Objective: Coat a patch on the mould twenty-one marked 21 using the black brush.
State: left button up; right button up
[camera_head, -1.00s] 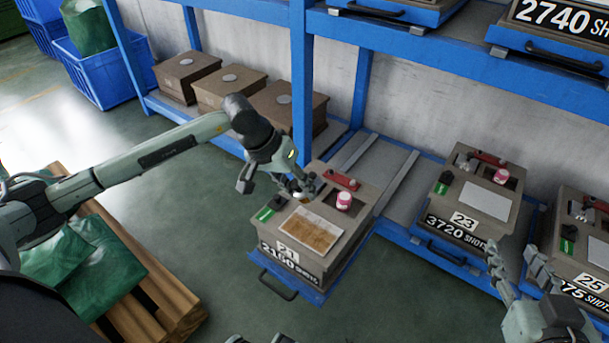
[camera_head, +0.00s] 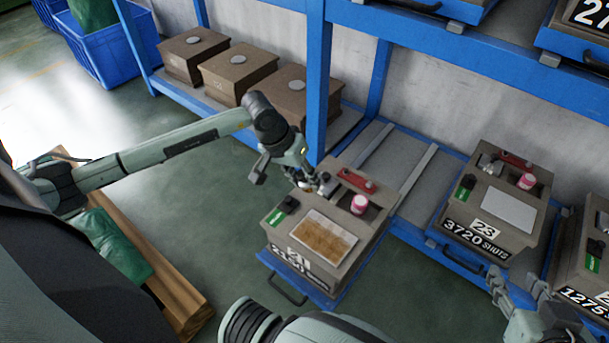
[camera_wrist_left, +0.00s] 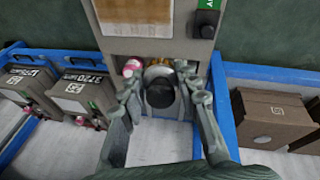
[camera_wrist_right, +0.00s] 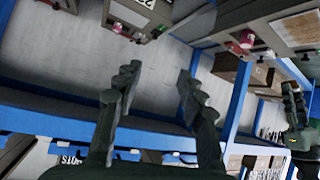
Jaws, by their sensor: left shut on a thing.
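Mould twenty-one (camera_head: 340,262), a grey-brown block marked 21, sits on a blue tray at the end of the low shelf. Its top has a square patch (camera_head: 323,236) coloured mottled golden brown, which also shows in the left wrist view (camera_wrist_left: 146,14). My left gripper (camera_wrist_left: 162,86) is over the mould's back edge, beyond the patch. It is shut on a round black-topped thing with a grey rim, seemingly the black brush (camera_wrist_left: 160,94); its lower end is mostly hidden. My right gripper (camera_wrist_right: 158,78) is open and empty, near the front of mould 23 in the head view.
On mould twenty-one are a pink-and-white jar (camera_head: 359,204), a red bar (camera_head: 356,181) and a black knob (camera_head: 290,204) by a green label. Mould 23 (camera_head: 490,215) stands to the right with a pale patch. A blue post (camera_head: 316,90) rises close behind my left gripper.

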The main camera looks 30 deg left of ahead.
aim_at(301, 183)
pick_arm(q)
notch_tip(301, 183, down, 3)
jog(key=shift+f+b, duration=0.2)
jog(key=shift+b, duration=0.5)
jog(key=shift+f, duration=0.2)
pick_arm(e)
jog(key=w+a+r+t+y, duration=0.2)
jog(key=a+r+t, duration=0.2)
jog(key=r, duration=0.3)
jog(key=shift+w+a+r, duration=0.2)
jog(key=shift+w+a, duration=0.2)
jog(key=shift+a, duration=0.3)
pick_arm(q)
jog(key=shift+r, duration=0.1)
